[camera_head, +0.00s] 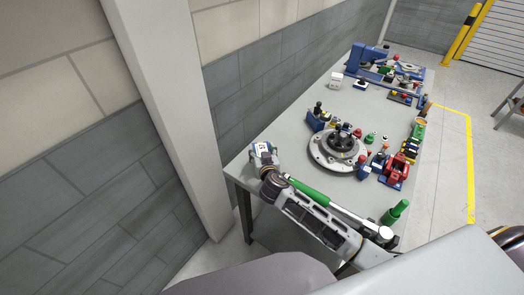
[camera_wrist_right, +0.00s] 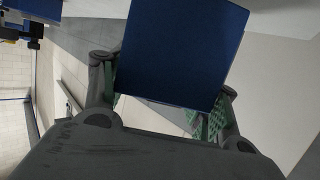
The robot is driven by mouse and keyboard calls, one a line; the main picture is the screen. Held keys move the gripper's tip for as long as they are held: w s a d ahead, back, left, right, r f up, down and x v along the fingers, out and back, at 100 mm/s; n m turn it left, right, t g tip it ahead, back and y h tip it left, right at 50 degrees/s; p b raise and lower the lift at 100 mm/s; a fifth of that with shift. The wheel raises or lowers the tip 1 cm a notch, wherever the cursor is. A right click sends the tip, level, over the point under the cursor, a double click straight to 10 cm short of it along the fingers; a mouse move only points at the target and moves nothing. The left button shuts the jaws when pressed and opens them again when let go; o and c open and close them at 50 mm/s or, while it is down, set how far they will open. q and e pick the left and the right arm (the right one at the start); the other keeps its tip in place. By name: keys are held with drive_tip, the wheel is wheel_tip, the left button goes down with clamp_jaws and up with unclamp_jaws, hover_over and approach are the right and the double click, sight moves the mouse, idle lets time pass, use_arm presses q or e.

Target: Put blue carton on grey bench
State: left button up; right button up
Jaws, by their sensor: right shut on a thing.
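The blue carton (camera_head: 263,149) shows in the head view at the near left corner of the grey bench (camera_head: 288,131), with a pale marked face. In the right wrist view the carton (camera_wrist_right: 182,50) is a large plain blue block between the fingers. My right gripper (camera_head: 266,168) is shut on it. I cannot tell whether the carton touches the bench top. My left gripper is not in view.
A round metal flange fixture (camera_head: 338,151) stands mid-bench. Red (camera_head: 396,170), green (camera_head: 396,212) and blue (camera_head: 367,57) parts line the right and far sides. The bench's left strip is mostly clear. A pillar (camera_head: 172,110) and wall stand left.

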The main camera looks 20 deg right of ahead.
drive_tip(key=shift+f+b, duration=0.55)
drive_tip(key=shift+f, duration=0.45)
drive_tip(key=shift+f+b, duration=0.55)
drive_tip(key=shift+f, duration=0.05)
drive_tip(key=o, duration=1.4)
drive_tip(key=shift+c, duration=0.2)
drive_tip(key=shift+r, duration=0.1)
drive_tip(key=shift+r, duration=4.95)
